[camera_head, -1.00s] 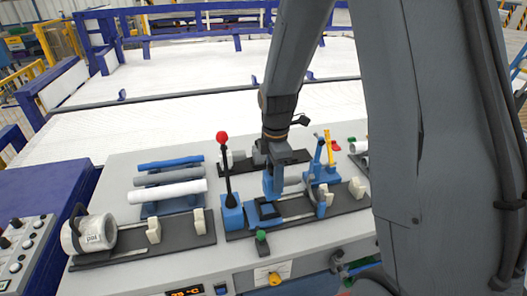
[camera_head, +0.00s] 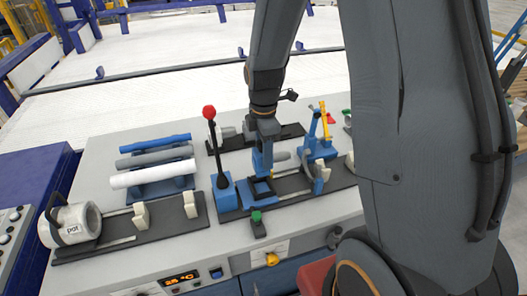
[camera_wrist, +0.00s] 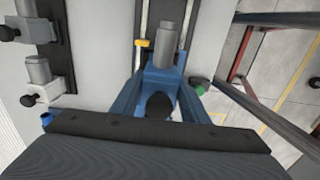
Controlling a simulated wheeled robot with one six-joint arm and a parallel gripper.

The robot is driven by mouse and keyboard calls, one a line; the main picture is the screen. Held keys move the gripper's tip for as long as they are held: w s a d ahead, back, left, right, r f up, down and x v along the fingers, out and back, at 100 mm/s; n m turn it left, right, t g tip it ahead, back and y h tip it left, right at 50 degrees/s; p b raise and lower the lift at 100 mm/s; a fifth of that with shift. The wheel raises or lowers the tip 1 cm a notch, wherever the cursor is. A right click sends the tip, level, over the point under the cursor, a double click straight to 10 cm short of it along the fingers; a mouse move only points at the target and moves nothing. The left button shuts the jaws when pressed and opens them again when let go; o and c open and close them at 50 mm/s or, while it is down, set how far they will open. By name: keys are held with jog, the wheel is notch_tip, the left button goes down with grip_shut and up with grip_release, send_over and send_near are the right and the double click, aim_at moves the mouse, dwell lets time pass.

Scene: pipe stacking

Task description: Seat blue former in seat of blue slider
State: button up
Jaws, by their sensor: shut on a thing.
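My gripper (camera_head: 262,160) points down over the blue slider (camera_head: 250,198) and is shut on the blue former. In the wrist view the blue former (camera_wrist: 163,76) sits between the blue fingers, with a grey cylinder (camera_wrist: 166,47) pointing away from the wrist. In the head view that cylinder (camera_head: 282,156) sticks out to the right of the fingers. The slider's square seat, a blue frame with a dark inside, shows just below the fingertips. The former appears to be above the seat; its underside is hidden, so I cannot tell whether they touch.
A lever with a red knob (camera_head: 209,112) stands left of the slider, and a green knob (camera_head: 256,217) in front. A blue upright clamp (camera_head: 314,145) stands to the right. Spare grey formers (camera_wrist: 38,70) lie behind. A rack of pipes (camera_head: 150,180) and a white pot (camera_head: 75,222) are at left.

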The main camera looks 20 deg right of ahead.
jog(key=shift+f+b, duration=2.1)
jog(key=shift+f, duration=0.6)
jog(key=shift+f+b, duration=0.65)
jog(key=shift+f, duration=0.95)
jog(key=o, duration=1.5)
